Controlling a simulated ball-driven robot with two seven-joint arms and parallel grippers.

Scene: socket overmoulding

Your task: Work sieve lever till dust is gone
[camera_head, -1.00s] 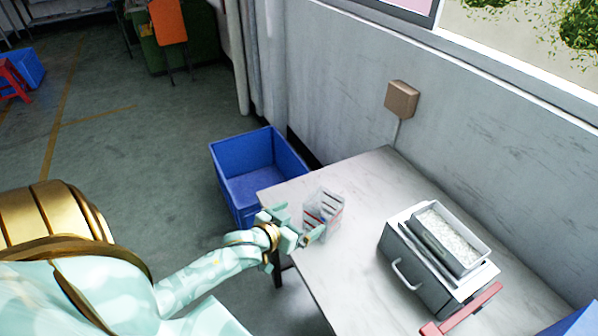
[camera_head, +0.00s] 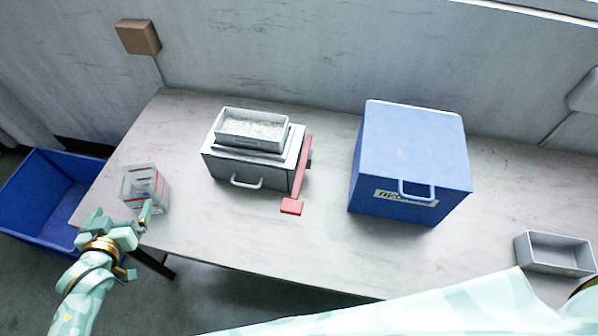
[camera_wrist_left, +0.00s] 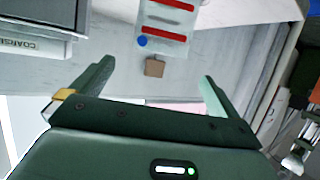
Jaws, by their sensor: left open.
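The sieve is a grey box (camera_head: 222,170) with a drawer handle in front and a tray (camera_head: 252,142) of white granules on top. Its red lever (camera_head: 304,165) runs down the right side and ends in a red pad (camera_head: 292,207) low near the tabletop. My left gripper (camera_head: 122,222) is open at the table's left edge, beside a clear container (camera_head: 150,188) with red stripes and well left of the sieve. In the left wrist view the open fingers (camera_wrist_left: 157,88) have nothing between them, and the striped container (camera_wrist_left: 166,28) lies beyond. My right gripper is not in view.
A large blue box (camera_head: 412,150) with a handle stands right of the lever, with bare table between. A small grey tray (camera_head: 553,268) sits at the right. A blue bin (camera_head: 35,195) stands off the table's left end. The table front is clear.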

